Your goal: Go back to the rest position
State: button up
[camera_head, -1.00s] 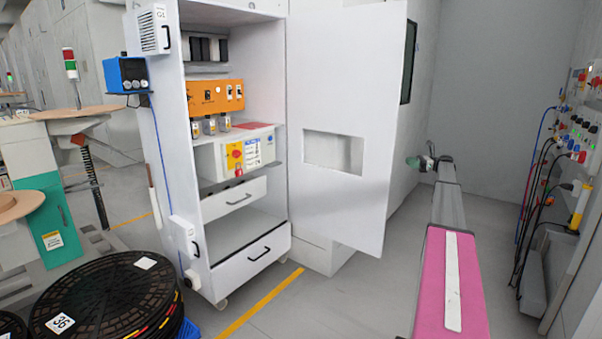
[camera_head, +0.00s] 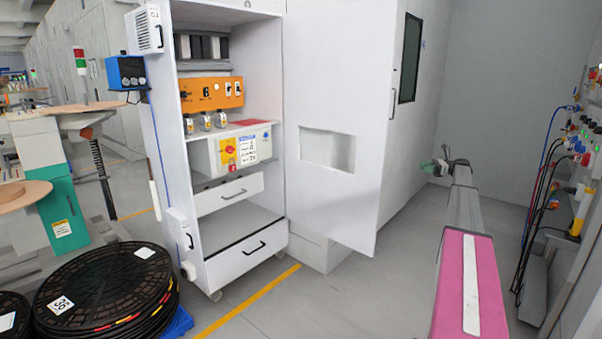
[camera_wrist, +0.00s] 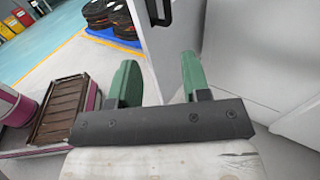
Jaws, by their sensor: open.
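My gripper (camera_wrist: 159,82) shows in the wrist view with its two green fingers apart and nothing between them. In the head view my gripper (camera_head: 435,166) is small, at the far end of my outstretched arm, beyond the right edge of the open cabinet door (camera_head: 335,205). My arm, with a pink section, reaches forward from the lower right of the head view. In the wrist view a pale panel and a dark handle (camera_wrist: 158,14) lie beyond the fingers.
The open white cabinet (camera_head: 243,243) stands left of my arm. Black reels (camera_head: 100,285) lie at the lower left. A wall panel with plugs and cables (camera_head: 580,140) is at the right. Grey floor (camera_head: 330,310) is clear between cabinet and arm. The wrist view shows a brown slatted tray (camera_wrist: 62,108).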

jog(key=s+a+f+n+g+h, duration=0.1)
jog(key=s+a+f+n+h, duration=0.15)
jog(key=s+a+f, duration=0.7)
jog(key=s+a+f+n+h, duration=0.2)
jog(key=s+a+f+h, duration=0.3)
jog(key=a, duration=0.7)
jog(key=s+a+f+n+g, duration=0.1)
jog(key=s+a+f+n, duration=0.1)
jog(key=s+a+f, duration=0.55)
jog(key=s+a+f+n+h, duration=0.2)
jog(key=s+a+n+h, duration=0.1)
jog(key=s, duration=0.7)
jog(key=s+a+f+n+h, duration=0.2)
jog(key=s+a+n, duration=0.3)
jog(key=s, duration=0.5)
jog(key=s+a+f+n+h, duration=0.2)
jog(key=s+a+n+h, duration=0.2)
jog(key=s, duration=0.7)
jog(key=shift+a+n+h, duration=0.35)
jog(key=shift+a, duration=0.15)
jog(key=shift+o, duration=0.2)
